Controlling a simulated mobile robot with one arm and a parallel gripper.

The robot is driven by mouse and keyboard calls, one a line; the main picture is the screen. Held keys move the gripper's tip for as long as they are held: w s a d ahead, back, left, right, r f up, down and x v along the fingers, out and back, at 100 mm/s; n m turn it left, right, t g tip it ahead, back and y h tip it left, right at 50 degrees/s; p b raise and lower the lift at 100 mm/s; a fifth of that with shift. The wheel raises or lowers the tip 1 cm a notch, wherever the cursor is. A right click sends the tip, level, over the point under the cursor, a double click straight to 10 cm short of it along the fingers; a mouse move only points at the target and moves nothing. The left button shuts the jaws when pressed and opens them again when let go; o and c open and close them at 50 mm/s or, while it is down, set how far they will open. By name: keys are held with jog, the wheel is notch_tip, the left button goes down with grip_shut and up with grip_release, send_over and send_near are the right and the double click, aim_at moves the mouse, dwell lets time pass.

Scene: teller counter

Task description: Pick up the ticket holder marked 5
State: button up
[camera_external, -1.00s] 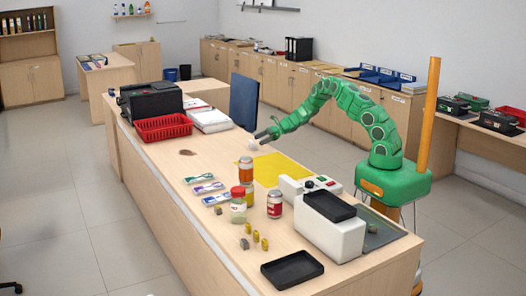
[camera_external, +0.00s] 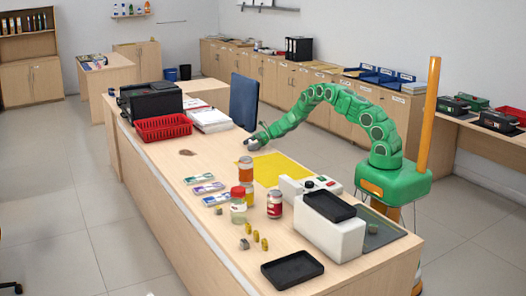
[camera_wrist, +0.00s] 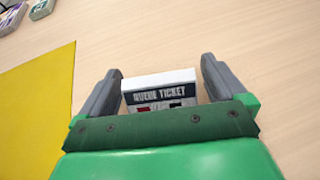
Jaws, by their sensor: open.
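A white ticket holder (camera_wrist: 158,91) with a dark band reading "QUEUE TICKET" stands between the fingers of my gripper (camera_wrist: 162,66) in the wrist view. Its lower face, with red and dark marks, is partly hidden by my gripper, and I cannot read the number. My gripper is open, with one grey finger on each side of the holder. In the external view my gripper (camera_external: 250,145) is low at the counter just beyond the yellow mat, and the holder cannot be made out there.
The yellow mat (camera_external: 272,170) lies beside my gripper; it also shows in the wrist view (camera_wrist: 38,105). Jars and cans (camera_external: 245,170), banknote stacks (camera_external: 203,188) and a red basket (camera_external: 163,128) stand on the counter (camera_external: 172,172). A blue chair (camera_external: 244,101) is behind the counter.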

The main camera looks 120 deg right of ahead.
jog(key=c, duration=1.1)
jog(key=shift+o, duration=0.2)
jog(key=shift+r, duration=0.1)
jog(key=shift+r, duration=0.5)
notch_tip(320, 180, up, 2)
jog(key=shift+r, duration=0.15)
jog(key=s+a+r, duration=0.6)
jog(key=a+r, duration=0.3)
jog(key=a, duration=0.3)
jog(key=shift+s+a+r, duration=0.15)
jog(key=shift+a+r, duration=0.1)
jog(key=shift+r, duration=0.05)
